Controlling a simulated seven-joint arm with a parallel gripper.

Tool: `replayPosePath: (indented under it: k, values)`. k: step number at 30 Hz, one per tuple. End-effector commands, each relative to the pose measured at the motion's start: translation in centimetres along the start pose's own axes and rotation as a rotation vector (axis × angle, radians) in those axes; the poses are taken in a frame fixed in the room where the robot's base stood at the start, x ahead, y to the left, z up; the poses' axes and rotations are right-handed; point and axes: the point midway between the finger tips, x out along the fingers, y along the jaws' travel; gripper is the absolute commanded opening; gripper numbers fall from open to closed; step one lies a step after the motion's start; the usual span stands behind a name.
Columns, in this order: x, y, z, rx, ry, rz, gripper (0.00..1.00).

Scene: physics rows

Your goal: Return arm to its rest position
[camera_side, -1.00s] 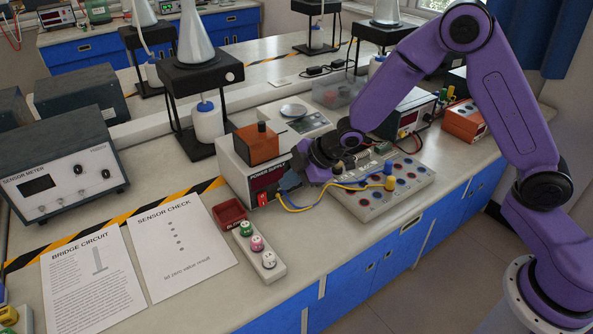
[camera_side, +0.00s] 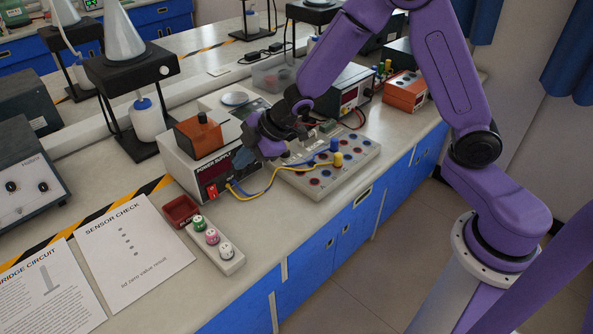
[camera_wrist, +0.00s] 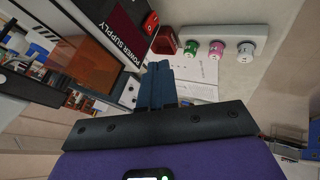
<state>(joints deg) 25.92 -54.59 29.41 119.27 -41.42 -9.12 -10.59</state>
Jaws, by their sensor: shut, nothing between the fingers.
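My purple arm reaches in from the right in the side view. My gripper (camera_side: 241,160) is shut and empty, just in front of the right part of the power supply (camera_side: 181,174) and above the bench. In the wrist view its dark blue fingers (camera_wrist: 159,72) are together, with the power supply (camera_wrist: 115,28) close by at upper left. I cannot tell whether the fingers touch it. Yellow and blue leads (camera_side: 262,190) run just below the gripper to plugs on the terminal board (camera_side: 318,181), which lies to the right of the gripper.
An orange block (camera_side: 198,138) sits on the power supply. A strip of coloured knobs (camera_side: 212,238) and a red tray (camera_side: 180,211) lie in front. A meter (camera_side: 340,97) and orange box (camera_side: 404,92) stand behind the board. Papers (camera_side: 132,255) lie at left.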

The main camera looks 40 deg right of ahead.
Motion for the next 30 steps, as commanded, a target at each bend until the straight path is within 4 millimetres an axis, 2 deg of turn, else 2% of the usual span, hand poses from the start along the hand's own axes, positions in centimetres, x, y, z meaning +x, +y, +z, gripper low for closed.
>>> replayPosePath:
  k: [5, 11, 17, 21, 24, 27, 30]
  values:
    - [-3.5, -1.9, -0.5, 0.048, -0.065, -0.008, 0.00]
    - [-10.0, -6.8, 0.1, 0.152, -0.190, -0.057, 0.00]
    - [-16.9, -13.0, 2.1, 0.248, -0.314, -0.152, 0.00]
    - [-21.6, -17.5, 4.1, 0.297, -0.399, -0.238, 0.00]
    - [-24.4, -20.2, 5.6, 0.318, -0.455, -0.297, 0.00]
    - [-26.3, -22.1, 6.7, 0.327, -0.494, -0.342, 0.00]
    - [-27.5, -23.2, 7.4, 0.333, -0.520, -0.368, 0.00]
